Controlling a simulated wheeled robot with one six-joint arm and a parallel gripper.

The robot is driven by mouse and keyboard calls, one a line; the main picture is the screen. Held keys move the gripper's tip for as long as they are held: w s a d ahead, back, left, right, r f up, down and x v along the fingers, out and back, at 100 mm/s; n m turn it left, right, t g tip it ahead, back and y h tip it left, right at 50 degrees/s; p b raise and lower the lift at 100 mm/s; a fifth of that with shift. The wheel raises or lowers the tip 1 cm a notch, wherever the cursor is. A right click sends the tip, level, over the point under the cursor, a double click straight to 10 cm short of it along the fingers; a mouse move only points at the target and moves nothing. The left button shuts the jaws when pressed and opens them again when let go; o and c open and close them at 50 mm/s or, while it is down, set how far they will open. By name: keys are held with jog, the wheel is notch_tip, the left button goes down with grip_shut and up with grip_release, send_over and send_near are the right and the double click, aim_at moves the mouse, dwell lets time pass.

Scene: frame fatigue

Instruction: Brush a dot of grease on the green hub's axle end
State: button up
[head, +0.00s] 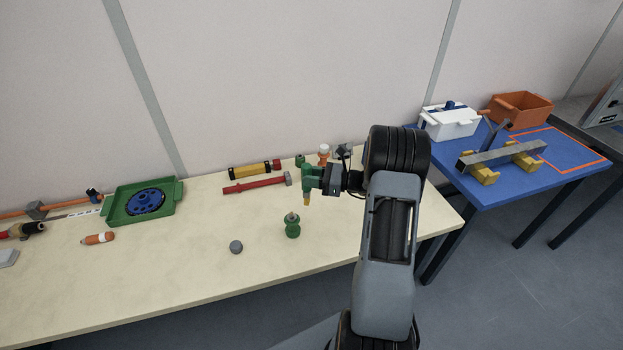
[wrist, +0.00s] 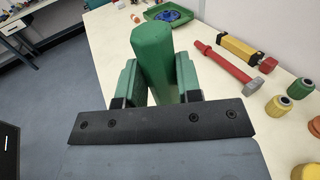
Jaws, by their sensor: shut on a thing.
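My gripper (head: 316,180) is shut on a green-handled brush (head: 306,199), whose yellowish tip points down above the table. In the wrist view, the green handle (wrist: 152,55) stands between my gripper's green fingers (wrist: 154,84). A green rounded piece with a small pale stub on top, which looks like the green hub (head: 292,228), stands upright on the table. It is nearer the front edge than the brush tip, and a gap shows between them. The wrist view does not show this piece. I cannot see whether grease is on the tip or the stub.
A grey round piece (head: 236,247) lies left of the hub. Behind are a red-handled hammer (head: 257,184), a yellow-and-black tool (head: 251,170) and small pots, including a green one (wrist: 299,88). A green tray (head: 113,216) holds a blue wheel. The front table strip is mostly clear.

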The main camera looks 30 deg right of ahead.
aim_at(311, 166)
jog(key=shift+r, duration=0.25)
jog(key=shift+r+p, duration=1.05)
jog(key=shift+r, duration=0.4)
